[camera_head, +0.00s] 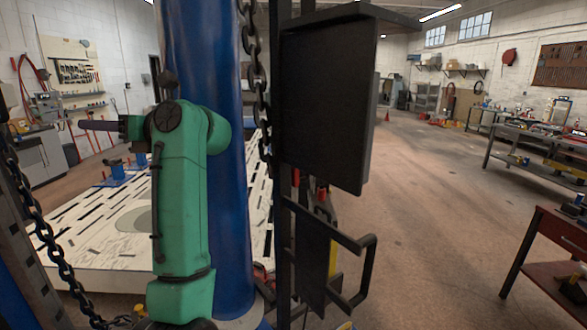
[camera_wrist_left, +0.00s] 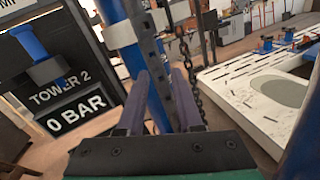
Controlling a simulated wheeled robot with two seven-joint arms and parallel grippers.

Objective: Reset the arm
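My left arm (camera_head: 180,215) is green and stands upright left of centre in the head view. My right gripper is in neither view.
A blue column (camera_head: 228,230) stands close behind my arm, with a hanging chain (camera_head: 256,90) and a black panel (camera_head: 330,100) beside it. A white slotted bench (camera_head: 75,230) lies behind. A "TOWER 2, 0 BAR" sign (camera_wrist_left: 75,105) shows in the wrist view. Open floor (camera_head: 430,200) lies right.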

